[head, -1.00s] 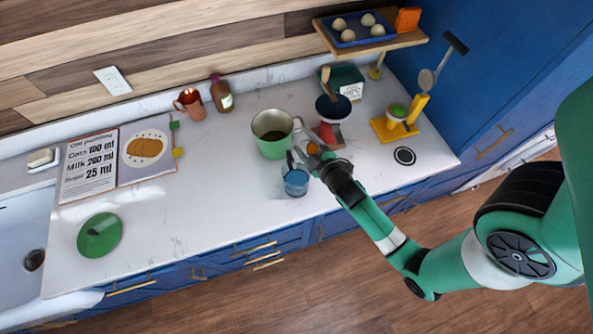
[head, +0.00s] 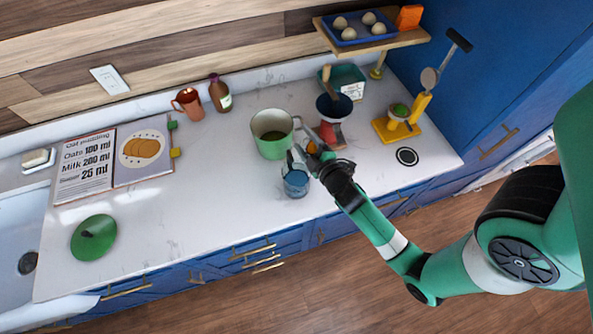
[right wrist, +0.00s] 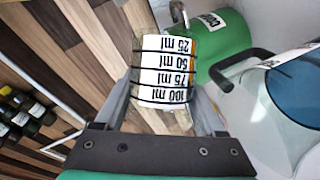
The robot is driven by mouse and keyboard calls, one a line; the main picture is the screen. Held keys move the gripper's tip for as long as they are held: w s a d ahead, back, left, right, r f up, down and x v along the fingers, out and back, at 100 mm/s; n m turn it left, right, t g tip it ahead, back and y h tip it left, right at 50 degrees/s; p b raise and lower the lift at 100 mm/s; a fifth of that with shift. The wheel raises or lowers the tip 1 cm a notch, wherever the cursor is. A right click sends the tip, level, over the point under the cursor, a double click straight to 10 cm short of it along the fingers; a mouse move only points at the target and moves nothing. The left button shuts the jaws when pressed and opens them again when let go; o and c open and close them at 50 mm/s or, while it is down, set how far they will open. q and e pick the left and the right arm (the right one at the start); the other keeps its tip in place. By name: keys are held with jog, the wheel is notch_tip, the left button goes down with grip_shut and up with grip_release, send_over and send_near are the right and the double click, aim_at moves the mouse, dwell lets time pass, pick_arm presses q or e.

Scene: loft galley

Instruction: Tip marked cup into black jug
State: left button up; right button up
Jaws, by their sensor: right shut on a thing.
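The marked cup (right wrist: 164,75) is clear, with black bands and white labels reading 25, 50, 75 and 100 ml. My right gripper (right wrist: 165,105) is shut on it; the labels appear upside down in the right wrist view. In the head view my right gripper (head: 314,158) is above the counter, and the cup is mostly hidden there. A blue-tinted jug with a black handle (head: 295,183) stands just left of the gripper, near the counter front. It also shows at the right of the right wrist view (right wrist: 298,85). No plainly all-black jug shows. My left gripper is not in view.
A green pot (head: 272,146) stands behind the jug. A red-based scale with a dark bowl (head: 334,107) and a yellow stand (head: 393,127) are to the right. A recipe book (head: 112,162) and green lid (head: 93,237) lie left. The counter between is clear.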

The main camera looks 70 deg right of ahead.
jog(key=shift+b, duration=0.35)
jog(key=shift+a+f+n+h+b, duration=0.15)
jog(key=shift+f+n+h+b, duration=0.3)
jog(key=shift+n+b, duration=0.9)
jog(key=shift+w+m+b, duration=0.1)
jog(key=shift+m+b, duration=0.25)
jog(key=shift+b, duration=0.15)
jog(key=shift+w+a+r+n+t+h+b, duration=0.2)
jog(key=shift+a+n+b, duration=0.2)
jog(key=shift+b, duration=0.15)
jog(key=shift+w+a+r+n+t+h+b, duration=0.1)
jog(key=shift+a+r+n+t+b, duration=0.1)
jog(key=shift+a+n+b, duration=0.25)
jog(key=shift+w+a+r+n+t+h+b, duration=0.1)
jog(key=shift+r+n+t+h+b, duration=0.1)
jog(key=shift+n+b, duration=0.35)
jog(key=shift+a+r+n+t+h+b, duration=0.1)
jog(key=shift+n+h+b, duration=0.05)
jog(key=shift+n+b, duration=0.3)
dwell(0.7)
